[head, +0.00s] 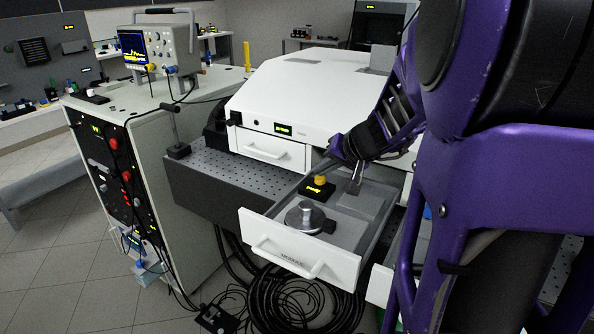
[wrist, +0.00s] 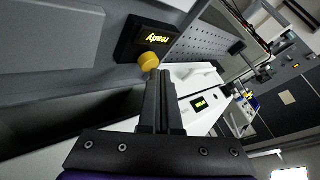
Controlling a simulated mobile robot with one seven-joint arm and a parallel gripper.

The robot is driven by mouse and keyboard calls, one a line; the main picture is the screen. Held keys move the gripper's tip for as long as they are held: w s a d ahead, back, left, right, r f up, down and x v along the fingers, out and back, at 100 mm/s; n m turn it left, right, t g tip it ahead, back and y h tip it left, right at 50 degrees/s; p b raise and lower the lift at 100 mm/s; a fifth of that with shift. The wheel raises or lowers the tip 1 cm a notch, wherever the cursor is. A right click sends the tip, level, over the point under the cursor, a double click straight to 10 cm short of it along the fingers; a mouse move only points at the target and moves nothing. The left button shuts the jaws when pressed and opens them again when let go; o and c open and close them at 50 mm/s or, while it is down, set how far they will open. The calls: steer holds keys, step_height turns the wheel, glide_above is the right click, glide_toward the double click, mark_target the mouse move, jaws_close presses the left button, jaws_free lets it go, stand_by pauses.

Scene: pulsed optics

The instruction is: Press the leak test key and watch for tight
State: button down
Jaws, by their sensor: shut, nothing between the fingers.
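A small black box (head: 314,194) with a lit yellow display and a round yellow key (head: 320,180) on it sits in the open drawer. In the wrist view the display (wrist: 157,39) reads "ready", and the yellow key (wrist: 148,61) is just beyond my fingertips. My gripper (head: 354,188) is shut and empty, pointing down over the drawer to the right of the box. Its shut fingers also show in the wrist view (wrist: 158,73). A gap seems to lie between fingertips and key, though the exact distance is hard to tell.
The open white drawer (head: 285,247) also holds a round grey metal piece with a knob (head: 305,217). A white housing (head: 285,104) with a small lit display stands behind. A perforated bench (head: 222,172), an oscilloscope (head: 157,48) on a rack, and cables on the floor are to the left.

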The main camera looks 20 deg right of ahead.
mark_target(322, 180)
steer(key=shift+f, duration=0.45)
stand_by(0.6)
steer(key=shift+r+p, duration=0.65)
steer(key=shift+r, duration=0.45)
steer(key=shift+r, duration=0.1)
step_height(322, 180, up, 6)
steer(key=p, duration=0.3)
